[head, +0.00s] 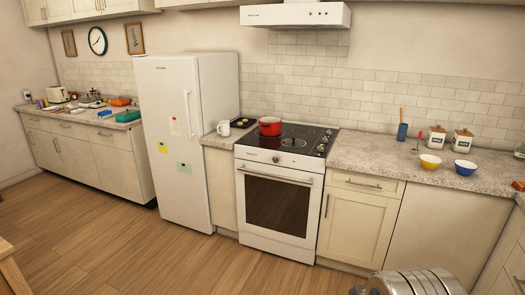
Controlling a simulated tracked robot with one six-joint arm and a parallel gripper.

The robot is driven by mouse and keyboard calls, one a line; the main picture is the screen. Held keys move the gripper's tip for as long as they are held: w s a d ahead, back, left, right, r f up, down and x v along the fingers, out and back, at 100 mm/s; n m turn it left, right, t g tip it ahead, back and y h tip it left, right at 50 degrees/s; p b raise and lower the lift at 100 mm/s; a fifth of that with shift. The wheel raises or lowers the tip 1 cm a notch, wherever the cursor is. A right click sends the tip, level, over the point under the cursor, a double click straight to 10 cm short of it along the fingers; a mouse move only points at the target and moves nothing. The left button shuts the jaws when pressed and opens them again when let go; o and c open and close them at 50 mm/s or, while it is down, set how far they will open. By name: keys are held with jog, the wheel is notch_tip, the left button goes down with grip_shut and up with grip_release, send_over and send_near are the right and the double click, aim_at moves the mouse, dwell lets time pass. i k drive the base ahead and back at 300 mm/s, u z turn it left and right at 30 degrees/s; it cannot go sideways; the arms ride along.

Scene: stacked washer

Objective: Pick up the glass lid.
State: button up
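I cannot clearly make out a glass lid in the head view. A red pot (270,126) stands at the back left of the black stove top (312,137). My gripper's fingers are not visible. A ribbed metal part at the bottom right edge may be part of my arm.
A white mug (223,128) and a dark tray (243,122) are left of the stove. A white fridge (175,135) stands left. The wooden floor in front is clear.

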aim_at(293, 143)
jog(key=u, duration=0.25)
jog(key=i, duration=3.65)
jog(key=u, duration=0.1)
